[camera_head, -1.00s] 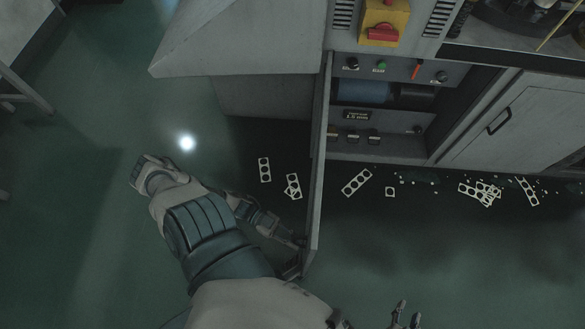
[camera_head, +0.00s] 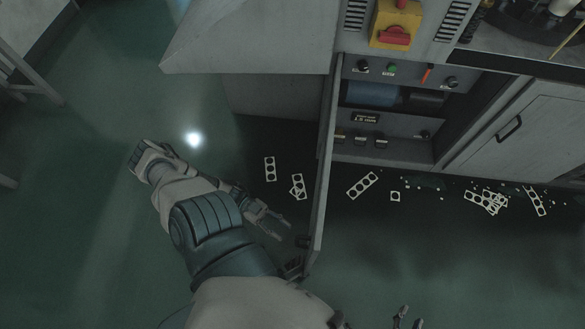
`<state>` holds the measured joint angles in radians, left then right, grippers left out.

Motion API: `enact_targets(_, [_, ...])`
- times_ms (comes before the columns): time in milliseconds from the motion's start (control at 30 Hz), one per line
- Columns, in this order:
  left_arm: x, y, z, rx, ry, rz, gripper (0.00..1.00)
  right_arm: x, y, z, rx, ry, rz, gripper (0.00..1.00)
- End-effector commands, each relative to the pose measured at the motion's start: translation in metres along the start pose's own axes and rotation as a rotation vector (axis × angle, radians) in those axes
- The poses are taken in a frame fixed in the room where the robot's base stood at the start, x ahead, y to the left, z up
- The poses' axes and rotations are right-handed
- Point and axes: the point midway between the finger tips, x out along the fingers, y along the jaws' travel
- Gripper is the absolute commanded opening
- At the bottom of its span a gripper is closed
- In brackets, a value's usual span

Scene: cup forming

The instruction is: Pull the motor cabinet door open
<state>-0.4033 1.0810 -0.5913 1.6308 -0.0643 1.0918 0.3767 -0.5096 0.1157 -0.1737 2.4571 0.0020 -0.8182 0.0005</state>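The motor cabinet door (camera_head: 323,185) stands swung out from the cabinet, seen almost edge-on, roughly square to the cabinet front. A dark handle (camera_head: 303,241) shows on its left side near the free edge. My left gripper (camera_head: 284,230) is to the left of the door, apart from the handle, with its fingers spread and nothing between them. My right gripper (camera_head: 408,318) shows only at the bottom edge, right of the door; its visible fingertips are apart and empty.
The open cabinet interior (camera_head: 385,150) shows switches and a blue cylinder. A closed door (camera_head: 530,125) is at the right. A red-and-yellow switch (camera_head: 394,30) sits above. Punched metal strips (camera_head: 362,186) and scraps lie on the floor (camera_head: 90,240).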

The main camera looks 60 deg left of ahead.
Motion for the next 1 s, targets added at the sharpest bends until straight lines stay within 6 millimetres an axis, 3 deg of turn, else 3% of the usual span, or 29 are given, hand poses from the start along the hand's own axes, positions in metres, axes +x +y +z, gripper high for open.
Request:
enact_targets(100, [-0.026,0.0,0.001,-0.002,-0.003,0.0,0.39,0.0,0.0,0.0,0.0,-0.001,0.0,0.4])
enact_targets(300, [-0.05,0.0,0.001,-0.001,0.0,0.0,0.39,0.0,0.0,0.001,0.001,-0.002,0.0,0.4])
enact_targets(1000, [-0.054,-0.001,0.001,-0.001,0.001,0.0,0.39,0.001,-0.001,0.001,0.001,-0.002,0.0,0.4])
